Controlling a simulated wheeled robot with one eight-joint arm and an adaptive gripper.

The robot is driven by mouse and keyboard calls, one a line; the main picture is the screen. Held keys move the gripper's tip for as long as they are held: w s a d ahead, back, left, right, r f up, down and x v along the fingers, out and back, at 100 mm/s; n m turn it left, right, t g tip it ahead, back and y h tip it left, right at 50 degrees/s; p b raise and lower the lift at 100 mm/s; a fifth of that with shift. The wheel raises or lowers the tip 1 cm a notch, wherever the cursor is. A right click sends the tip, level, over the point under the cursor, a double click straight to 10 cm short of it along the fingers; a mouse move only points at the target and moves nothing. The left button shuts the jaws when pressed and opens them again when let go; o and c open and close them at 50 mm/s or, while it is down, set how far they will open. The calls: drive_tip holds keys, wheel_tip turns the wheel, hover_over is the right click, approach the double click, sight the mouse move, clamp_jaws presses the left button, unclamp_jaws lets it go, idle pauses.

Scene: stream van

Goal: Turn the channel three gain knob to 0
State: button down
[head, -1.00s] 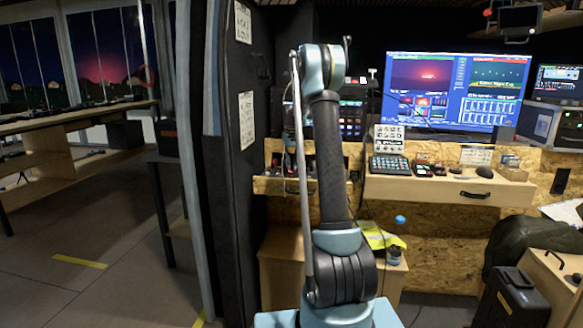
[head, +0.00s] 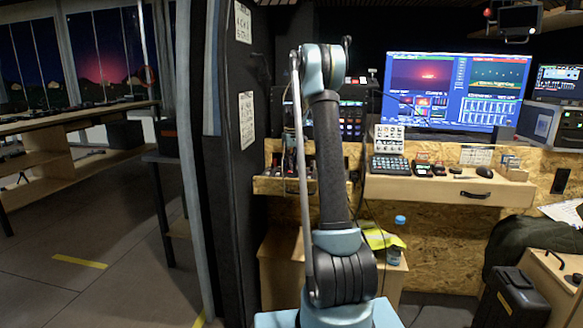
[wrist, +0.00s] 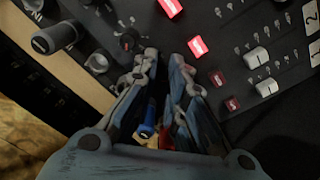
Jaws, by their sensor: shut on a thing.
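In the wrist view a dark control panel (wrist: 215,22) fills the upper part, tilted in the picture. My gripper (wrist: 165,58) is at this panel, its fingers close together with a narrow gap. It is shut on what seems to be a small dark knob, largely hidden by the fingertips. I cannot read its channel label or its setting. A dark knob (wrist: 128,40) stands just left of the fingertips, with a grey knob (wrist: 97,62) and a large knob (wrist: 53,38) further left. In the head view my arm hides the gripper.
Lit red buttons (wrist: 197,47) and white fader caps (wrist: 256,58) lie right of my fingers. Blue, yellow and red bits show between the fingers. In the head view a desk (head: 440,190) with a keypad (head: 390,165) and a large monitor (head: 455,92) stand right of my arm.

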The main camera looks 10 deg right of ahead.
drive_tip(key=c, duration=1.9)
unclamp_jaws()
wheel_tip(320, 180, up, 12)
drive_tip(key=shift+f, duration=0.1)
